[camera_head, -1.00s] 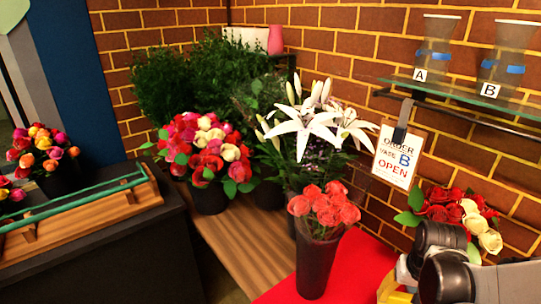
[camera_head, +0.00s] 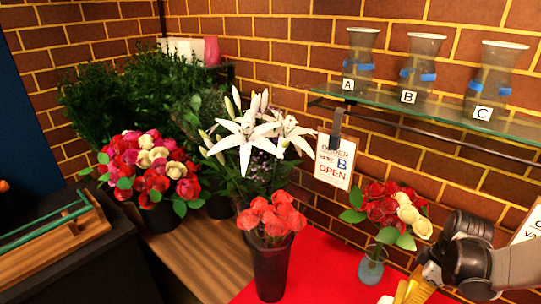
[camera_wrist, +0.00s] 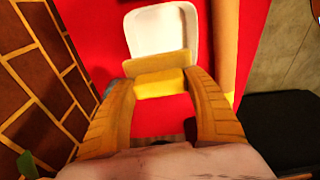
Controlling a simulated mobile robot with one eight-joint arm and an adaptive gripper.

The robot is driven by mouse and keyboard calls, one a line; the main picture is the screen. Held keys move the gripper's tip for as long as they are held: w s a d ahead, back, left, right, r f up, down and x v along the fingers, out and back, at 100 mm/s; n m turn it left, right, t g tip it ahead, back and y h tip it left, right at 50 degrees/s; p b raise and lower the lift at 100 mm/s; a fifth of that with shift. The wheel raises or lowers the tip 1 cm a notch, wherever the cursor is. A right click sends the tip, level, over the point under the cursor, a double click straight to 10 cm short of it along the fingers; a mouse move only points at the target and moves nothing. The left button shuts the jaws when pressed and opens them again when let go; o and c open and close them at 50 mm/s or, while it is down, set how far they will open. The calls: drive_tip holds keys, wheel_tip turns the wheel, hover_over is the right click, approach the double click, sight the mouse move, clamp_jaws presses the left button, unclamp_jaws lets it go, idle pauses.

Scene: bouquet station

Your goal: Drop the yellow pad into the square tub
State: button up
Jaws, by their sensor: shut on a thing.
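In the wrist view, my gripper (camera_wrist: 160,82) has its two tan fingers on either side of the yellow pad (camera_wrist: 158,86) and is shut on it. The pad's upper part looks tan and its lower part bright yellow. A white square tub (camera_wrist: 142,30) with rounded corners lies just beyond the pad, on red cloth; the pad hides its near edge. I cannot tell the height of the pad over the tub. In the head view, my gripper (camera_head: 412,290) shows yellow at the lower right, partly cut off.
A red cloth (camera_head: 320,275) covers the counter. A tall dark vase of coral roses (camera_head: 270,265) and a small glass vase of red and cream flowers (camera_head: 371,266) stand on it. A glass shelf (camera_head: 430,105) holds vases A, B and C. A brick wall runs behind.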

wheel_tip(320, 180, down, 6)
drive_tip(key=b, duration=0.4)
drive_tip(key=o, duration=1.2)
drive_tip(key=shift+r, duration=0.15)
drive_tip(key=r, duration=0.4)
drive_tip(key=d+r, duration=0.1)
drive_tip(key=r, duration=0.2)
drive_tip(key=s+r, duration=0.1)
drive_tip(key=r, duration=0.3)
drive_tip(key=shift+d+r, duration=0.25)
drive_tip(key=shift+r, duration=0.1)
drive_tip(key=shift+a, duration=0.1)
